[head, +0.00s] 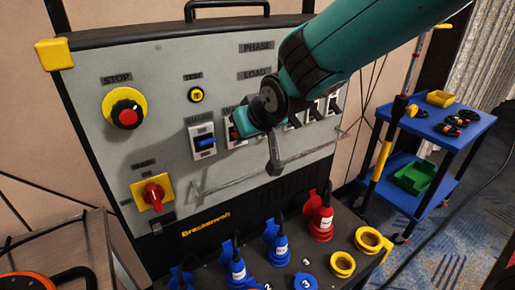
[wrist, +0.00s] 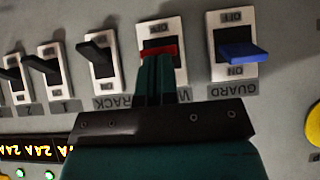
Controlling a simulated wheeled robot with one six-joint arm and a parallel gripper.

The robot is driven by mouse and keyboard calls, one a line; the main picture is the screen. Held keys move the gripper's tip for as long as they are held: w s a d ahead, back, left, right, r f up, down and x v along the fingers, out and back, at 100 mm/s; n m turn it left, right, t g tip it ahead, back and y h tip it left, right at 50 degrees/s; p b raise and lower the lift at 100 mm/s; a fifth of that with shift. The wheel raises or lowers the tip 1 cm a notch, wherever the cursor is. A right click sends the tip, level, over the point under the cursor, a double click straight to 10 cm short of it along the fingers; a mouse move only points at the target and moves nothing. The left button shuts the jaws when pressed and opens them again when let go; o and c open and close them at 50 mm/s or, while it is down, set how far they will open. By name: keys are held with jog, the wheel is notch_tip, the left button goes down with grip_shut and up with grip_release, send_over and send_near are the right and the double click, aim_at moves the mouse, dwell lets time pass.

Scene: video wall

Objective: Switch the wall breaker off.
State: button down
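The wall breaker is a white-framed switch with a red lever. It shows in the wrist view (wrist: 158,51) with OFF at the picture's top, its lower part and most of its label hidden by my fingers. In the head view the wall breaker (head: 230,130) is partly covered by my arm. My gripper (wrist: 157,66) has its teal fingers together at the red lever, apparently touching or very close. I cannot tell contact or the lever's exact setting. In the head view my gripper (head: 245,121) is in front of this breaker.
The blue-levered guard breaker (wrist: 237,51) is close beside my fingers. Black-levered breakers (wrist: 100,50) line the other side. A grey rail (head: 255,176) crosses below the row. The stop button (head: 126,115) and red rotary switch (head: 152,193) are at the panel's left.

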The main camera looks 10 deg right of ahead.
jog(key=shift+d+f+t+b, duration=0.25)
jog(key=shift+t+b, duration=0.45)
jog(key=shift+b, duration=0.55)
jog(key=shift+r+p, duration=0.55)
jog(key=shift+r, duration=0.2)
jog(key=shift+s, duration=0.1)
